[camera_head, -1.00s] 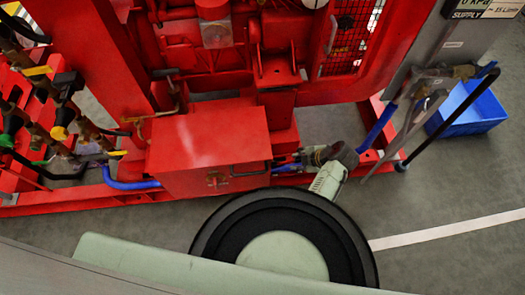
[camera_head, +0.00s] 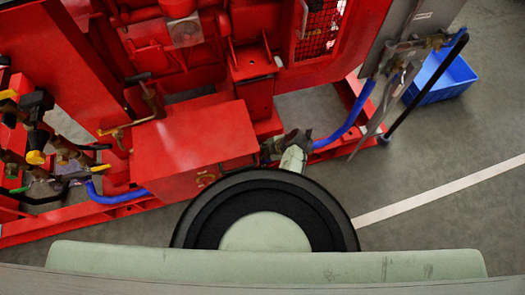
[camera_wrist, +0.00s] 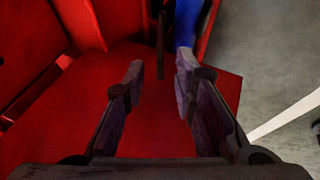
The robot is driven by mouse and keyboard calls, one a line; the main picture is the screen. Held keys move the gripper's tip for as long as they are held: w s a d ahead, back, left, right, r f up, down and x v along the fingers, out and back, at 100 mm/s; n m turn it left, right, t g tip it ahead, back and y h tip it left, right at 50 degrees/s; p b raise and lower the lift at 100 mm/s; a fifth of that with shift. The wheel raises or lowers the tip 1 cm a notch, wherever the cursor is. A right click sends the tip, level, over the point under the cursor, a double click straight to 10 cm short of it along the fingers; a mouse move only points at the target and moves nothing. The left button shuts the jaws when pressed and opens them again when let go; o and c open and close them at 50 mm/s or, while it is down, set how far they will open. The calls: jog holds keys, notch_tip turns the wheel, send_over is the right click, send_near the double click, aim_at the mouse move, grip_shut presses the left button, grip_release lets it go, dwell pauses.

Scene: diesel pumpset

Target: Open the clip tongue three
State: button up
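My gripper (camera_wrist: 160,85) is open and empty in the wrist view, with a clear gap between its two fingers. In the head view my gripper (camera_head: 286,143) is beside the right end of the red box, by the blue hose (camera_head: 350,127). The blue hose also shows in the wrist view (camera_wrist: 185,28), just beyond the right fingertip. A thin dark upright piece (camera_wrist: 160,45) stands ahead of the gap, apart from the fingers. I cannot tell whether it is clip tongue three. No clip tongue can be made out clearly; the hose's left end is hidden by my gripper.
The red box (camera_head: 190,145) stands close left of my gripper. The red pumpset frame (camera_head: 80,80) rises behind. Valves with yellow handles (camera_head: 36,157) are at the left, and a blue crate (camera_head: 440,78) is at the upper right. Grey floor (camera_head: 440,150) is free at the right.

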jog(key=shift+w+a+f, duration=0.1)
jog(key=shift+a+f, duration=0.1)
jog(key=shift+f, duration=0.1)
jog(key=shift+c, duration=0.4)
grip_shut()
dwell(0.4)
